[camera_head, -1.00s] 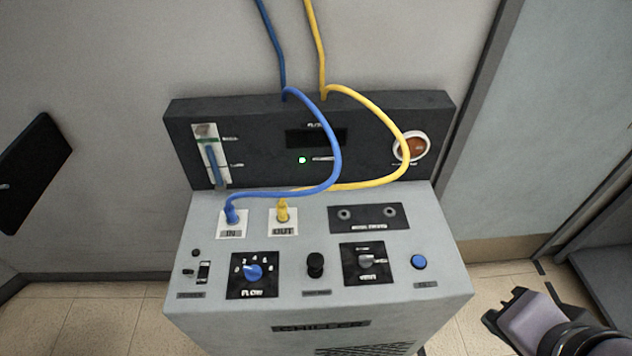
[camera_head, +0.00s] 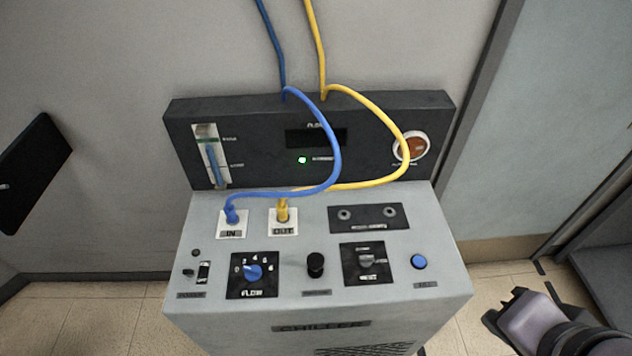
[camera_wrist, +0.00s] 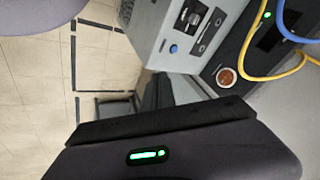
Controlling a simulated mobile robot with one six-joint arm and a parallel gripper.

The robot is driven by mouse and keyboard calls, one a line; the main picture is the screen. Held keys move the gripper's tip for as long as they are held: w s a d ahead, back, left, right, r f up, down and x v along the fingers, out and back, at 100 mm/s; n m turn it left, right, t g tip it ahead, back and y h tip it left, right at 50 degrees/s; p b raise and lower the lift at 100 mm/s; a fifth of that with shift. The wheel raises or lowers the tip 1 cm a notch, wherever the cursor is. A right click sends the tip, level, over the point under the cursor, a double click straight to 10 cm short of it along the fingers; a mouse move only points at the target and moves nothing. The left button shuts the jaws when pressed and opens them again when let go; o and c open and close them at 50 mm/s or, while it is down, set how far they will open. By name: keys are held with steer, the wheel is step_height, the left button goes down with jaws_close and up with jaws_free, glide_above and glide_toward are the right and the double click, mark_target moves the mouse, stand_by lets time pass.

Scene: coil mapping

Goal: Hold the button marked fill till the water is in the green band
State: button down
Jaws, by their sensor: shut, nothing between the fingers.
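The blue round fill button (camera_head: 418,262) sits at the right of the chiller's (camera_head: 210,300) top panel, over a small label too blurred to read. It also shows in the wrist view (camera_wrist: 173,49). The sight gauge (camera_head: 212,160) is at the left of the dark back panel. Its blue column stands just below the green band (camera_head: 207,141) near the top. My gripper (camera_head: 502,308) is at the lower right of the head view, to the right of the chiller and apart from the button. It is shut and empty.
A blue hose (camera_head: 335,150) and a yellow hose (camera_head: 405,150) arch over the panel to the ports marked IN and OUT. A flow knob (camera_head: 253,272), a black knob (camera_head: 316,265) and a selector (camera_head: 366,262) stand left of the button. A green lamp (camera_head: 302,160) is lit. Floor is open right of the chiller.

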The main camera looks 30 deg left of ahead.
stand_by(0.4)
steer(key=w+d+f+n+t+h, duration=0.1)
steer(key=w+d+n+h, duration=0.15)
steer(key=w, duration=0.35)
steer(key=w+d+f+n+t+h, duration=0.1)
steer(key=w+d+n, duration=0.2)
steer(key=w, duration=0.4)
steer(key=n+g+y+p, duration=0.1)
steer(key=n+y, duration=0.7)
steer(key=n, duration=0.9)
glide_above(421, 264)
step_height(421, 264, down, 15)
steer(key=shift+r, duration=0.15)
step_height(421, 264, down, 9)
steer(key=b, duration=0.8)
steer(key=shift+r, duration=0.1)
